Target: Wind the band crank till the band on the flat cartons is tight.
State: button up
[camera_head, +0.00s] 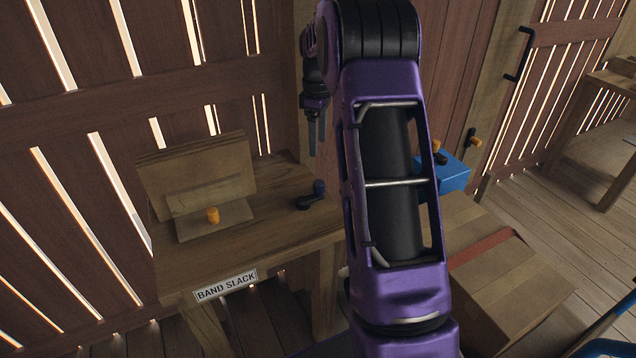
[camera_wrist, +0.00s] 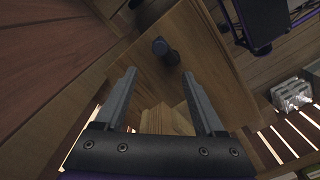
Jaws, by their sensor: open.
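A small crank (camera_head: 308,201) with a dark blue upright knob stands on the right part of a wooden bench (camera_head: 270,230). The crank also shows in the wrist view (camera_wrist: 165,50), beyond my fingertips. My gripper (camera_head: 314,140) hangs above and behind the crank, fingers down. In the wrist view my gripper (camera_wrist: 162,85) is open, with nothing held. Brown flat cartons (camera_head: 525,290) lie at the right, with a red band (camera_head: 485,249) across them. My arm hides part of them, and I cannot tell how tight the band is.
A "BAND SLACK" label (camera_head: 226,286) is on the bench front. A blue box (camera_head: 452,176) sits behind my arm.

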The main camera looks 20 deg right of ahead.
aim_at(318, 182)
notch_tip(318, 182, down, 14)
jog(key=shift+f+b, duration=0.1)
jog(key=shift+b, duration=0.6)
grip_shut()
